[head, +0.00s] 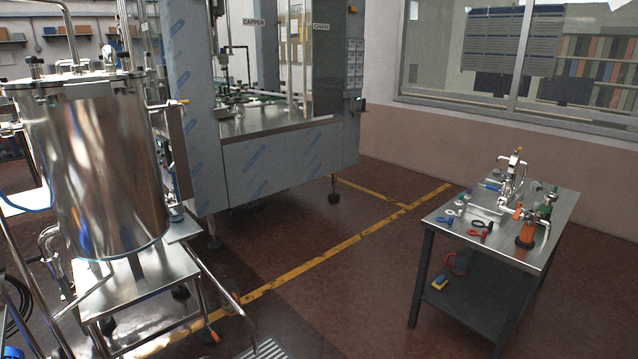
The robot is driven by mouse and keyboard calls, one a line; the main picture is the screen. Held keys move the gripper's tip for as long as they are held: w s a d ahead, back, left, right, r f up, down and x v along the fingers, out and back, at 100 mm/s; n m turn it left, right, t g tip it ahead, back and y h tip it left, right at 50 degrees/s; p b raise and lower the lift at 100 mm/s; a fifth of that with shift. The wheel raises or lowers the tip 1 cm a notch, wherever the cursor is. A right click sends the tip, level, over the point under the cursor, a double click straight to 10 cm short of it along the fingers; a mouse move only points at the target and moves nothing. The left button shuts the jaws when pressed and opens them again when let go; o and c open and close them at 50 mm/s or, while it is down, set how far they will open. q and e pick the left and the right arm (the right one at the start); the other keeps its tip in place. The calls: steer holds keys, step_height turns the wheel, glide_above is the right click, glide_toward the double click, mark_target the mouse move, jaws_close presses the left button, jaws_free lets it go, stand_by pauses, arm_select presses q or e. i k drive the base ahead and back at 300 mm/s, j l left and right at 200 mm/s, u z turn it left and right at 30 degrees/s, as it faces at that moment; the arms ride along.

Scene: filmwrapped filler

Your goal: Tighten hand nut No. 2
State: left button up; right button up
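A large shiny steel tank (98,165) stands at the left on a steel frame. Its lid (70,82) carries several small clamp or nut fittings around the rim. I cannot tell which of them is hand nut No. 2, and no number is readable on them. Neither of my grippers shows in the head view, so their state and position cannot be seen.
A filling machine (275,165) in blue-printed film stands behind the tank. A steel-topped work table (545,262) at the right holds fittings and several coloured tools. Yellow floor lines (335,245) cross the clear floor between. A grate (262,350) lies at the bottom.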

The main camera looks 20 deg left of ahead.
mark_target(32, 61)
steer(key=i+j+u, duration=0.1)
steer(key=i+u, duration=1)
steer(key=k, duration=0.1)
